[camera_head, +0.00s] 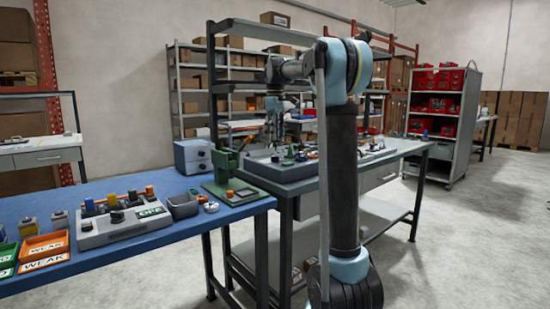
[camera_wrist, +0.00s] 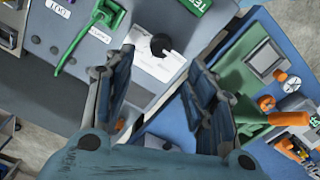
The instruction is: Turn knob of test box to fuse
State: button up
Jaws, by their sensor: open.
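A grey box (camera_wrist: 65,22) with a black round knob (camera_wrist: 160,44) fills the upper wrist view. A white printed label lies around the knob. A green sign cut off at the top edge shows the letters "TE", so I take this as the test box. A green lever (camera_wrist: 80,45) stands left of the knob. In the head view the grey box (camera_head: 283,174) sits on the further table. My gripper (camera_wrist: 160,60) is open and empty, its fingers pointing toward the knob, which appears between the tips. Contact cannot be told. My gripper (camera_head: 274,128) is above the box in the head view.
A blue table (camera_head: 200,225) in front holds a green press (camera_head: 228,172), a grey box with a green label (camera_head: 124,228) and orange trays (camera_head: 44,246). The press's orange handle (camera_wrist: 290,118) shows at right in the wrist view. Red bins stand on a rack at right.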

aim_at(275, 159)
notch_tip(275, 159, down, 10)
jog(key=shift+r, duration=0.1)
dwell(0.4)
jog(key=c, duration=1.1)
